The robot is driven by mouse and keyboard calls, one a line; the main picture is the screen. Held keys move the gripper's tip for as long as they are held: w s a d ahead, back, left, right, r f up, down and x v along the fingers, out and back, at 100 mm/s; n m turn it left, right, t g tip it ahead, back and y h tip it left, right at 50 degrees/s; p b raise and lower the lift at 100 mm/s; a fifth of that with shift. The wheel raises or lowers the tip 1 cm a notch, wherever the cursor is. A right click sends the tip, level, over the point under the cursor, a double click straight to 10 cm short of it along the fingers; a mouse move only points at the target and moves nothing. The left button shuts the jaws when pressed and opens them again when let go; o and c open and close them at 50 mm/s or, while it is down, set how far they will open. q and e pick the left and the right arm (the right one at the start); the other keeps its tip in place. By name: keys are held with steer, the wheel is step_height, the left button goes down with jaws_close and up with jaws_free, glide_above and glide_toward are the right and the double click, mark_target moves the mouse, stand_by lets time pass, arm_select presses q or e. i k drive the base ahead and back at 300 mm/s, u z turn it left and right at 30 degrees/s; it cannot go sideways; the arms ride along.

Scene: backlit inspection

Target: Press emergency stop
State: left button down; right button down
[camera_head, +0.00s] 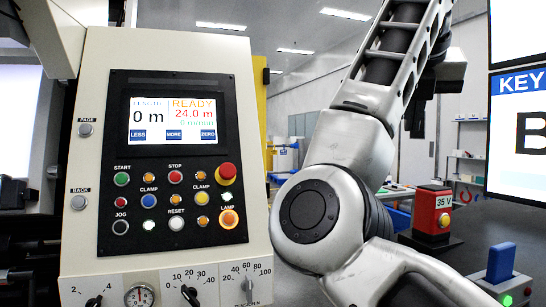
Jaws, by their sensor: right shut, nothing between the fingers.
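The emergency stop is a red mushroom button (226,171) on a yellow base. It sits at the upper right of the black button field on a cream control panel (165,60), and nothing covers it. My right arm stands between the panel and the table at right, with its big silver joint close to the panel's right edge. My right gripper (420,128) seems to be the small dark part beside the upper arm link, well right of the button and apart from it. It is shut and empty; its fingers are hard to make out. My left gripper is not in view.
The panel's screen (174,121) reads READY. Several coloured buttons and a lit orange lamp button (229,217) lie near the stop. Knobs (189,295) line the panel's bottom.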

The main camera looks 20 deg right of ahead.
mark_target(227, 172)
steer(key=k, duration=0.5)
steer(key=z, duration=1.1)
steer(key=i, duration=0.75)
steer(key=u, duration=2.4)
